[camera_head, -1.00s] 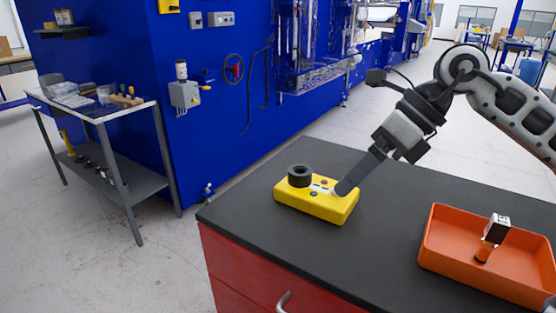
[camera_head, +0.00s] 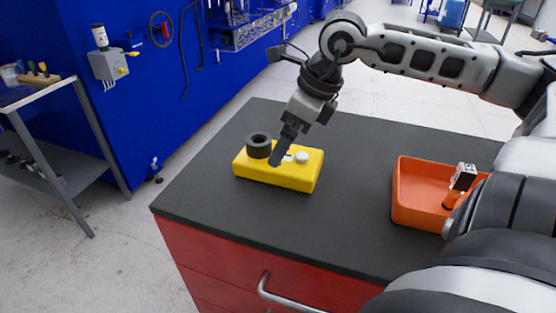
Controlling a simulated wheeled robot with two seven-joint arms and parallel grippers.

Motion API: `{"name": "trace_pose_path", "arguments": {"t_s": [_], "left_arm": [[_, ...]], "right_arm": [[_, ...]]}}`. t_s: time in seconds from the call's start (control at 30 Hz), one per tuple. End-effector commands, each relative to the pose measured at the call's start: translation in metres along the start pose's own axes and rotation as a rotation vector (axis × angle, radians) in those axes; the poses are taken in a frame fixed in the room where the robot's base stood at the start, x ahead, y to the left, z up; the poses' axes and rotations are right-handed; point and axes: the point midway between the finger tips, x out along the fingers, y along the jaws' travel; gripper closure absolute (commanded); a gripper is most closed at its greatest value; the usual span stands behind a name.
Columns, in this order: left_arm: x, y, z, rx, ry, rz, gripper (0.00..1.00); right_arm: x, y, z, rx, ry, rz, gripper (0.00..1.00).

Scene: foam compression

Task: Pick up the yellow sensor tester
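The yellow sensor tester (camera_head: 285,176) lies flat on the dark worktop. It has a black ring-shaped part on its left end and a white round knob on its right. My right gripper (camera_head: 277,160) comes in from the right and points down over the middle of the tester, in front of part of its top. Its fingers are seen edge-on, so I cannot tell whether they are open or shut, or whether they touch the tester. My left gripper is not in view.
An orange tray (camera_head: 405,193) holding a small white, black and orange part (camera_head: 460,181) stands on the right of the worktop (camera_head: 330,230). My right arm partly covers the tray. The worktop is clear in front of the tester. A grey side table (camera_head: 50,105) stands at the left.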

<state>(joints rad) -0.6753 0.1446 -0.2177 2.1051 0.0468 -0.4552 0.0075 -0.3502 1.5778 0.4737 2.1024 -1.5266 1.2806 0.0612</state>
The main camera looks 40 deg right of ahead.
Motion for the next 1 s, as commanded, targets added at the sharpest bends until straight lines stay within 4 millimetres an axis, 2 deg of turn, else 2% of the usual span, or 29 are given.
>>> {"name": "trace_pose_path", "arguments": {"t_s": [0.33, 0.67, 0.7, 0.87, 1.0], "left_arm": [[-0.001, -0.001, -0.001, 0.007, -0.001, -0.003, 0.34], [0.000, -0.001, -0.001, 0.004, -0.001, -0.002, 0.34], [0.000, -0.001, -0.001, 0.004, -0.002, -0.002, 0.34], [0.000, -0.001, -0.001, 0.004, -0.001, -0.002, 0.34], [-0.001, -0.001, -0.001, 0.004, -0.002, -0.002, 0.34]], "right_arm": [[0.043, -0.002, -0.005, 0.000, 0.007, 0.000, 0.00], [0.050, -0.002, -0.003, 0.000, 0.000, 0.001, 0.00], [0.050, -0.002, -0.003, 0.000, 0.000, 0.001, 0.03], [0.049, -0.002, -0.003, 0.000, 0.001, 0.001, 0.47], [0.048, -0.002, -0.002, -0.001, -0.003, 0.000, 0.48]]}}
